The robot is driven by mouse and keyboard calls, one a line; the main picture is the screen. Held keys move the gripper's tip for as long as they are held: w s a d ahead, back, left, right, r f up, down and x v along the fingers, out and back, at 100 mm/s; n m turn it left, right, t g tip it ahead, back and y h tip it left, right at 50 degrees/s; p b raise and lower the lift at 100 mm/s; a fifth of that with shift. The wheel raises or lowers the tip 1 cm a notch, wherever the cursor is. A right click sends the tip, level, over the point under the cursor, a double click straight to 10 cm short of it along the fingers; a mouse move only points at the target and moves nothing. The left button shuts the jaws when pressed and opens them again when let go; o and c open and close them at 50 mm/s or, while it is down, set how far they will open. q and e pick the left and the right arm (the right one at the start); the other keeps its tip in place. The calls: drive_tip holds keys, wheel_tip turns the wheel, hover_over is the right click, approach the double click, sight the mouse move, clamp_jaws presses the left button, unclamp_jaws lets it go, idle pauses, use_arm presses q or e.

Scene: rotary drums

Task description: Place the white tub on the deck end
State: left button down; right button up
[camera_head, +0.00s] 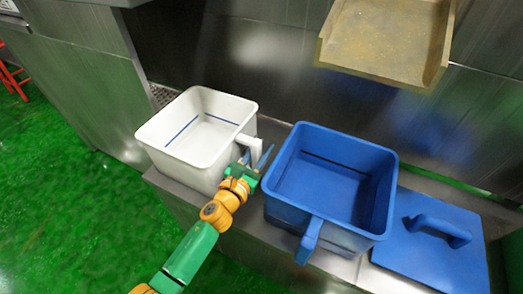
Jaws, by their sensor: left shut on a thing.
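The white tub (183,151) stands upright and empty at the left end of the steel deck (262,236), with a blue line inside. Its handle (246,148) points right, toward my left gripper (255,158). My left gripper is shut on that handle, and its fingers partly cover it. Whether the tub's base touches the deck is hard to tell from this angle. My right gripper is not in view.
A blue tub (377,213) with a handle stands close on the right. A blue lid (433,262) with a grip lies further right. A tan chute (385,40) overhangs the back. Green floor (75,190) is open at left.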

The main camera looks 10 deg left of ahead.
use_arm(q)
drive_tip(key=c, duration=0.7)
unclamp_jaws()
drive_tip(key=shift+o, duration=0.2)
drive_tip(key=shift+s+a, duration=0.1)
drive_tip(key=shift+s, duration=0.15)
drive_tip(key=v, duration=1)
drive_tip(key=shift+s+a, duration=0.15)
drive_tip(key=shift+s, duration=0.2)
drive_tip(key=shift+s+a+r, duration=0.15)
drive_tip(key=shift+s, duration=0.2)
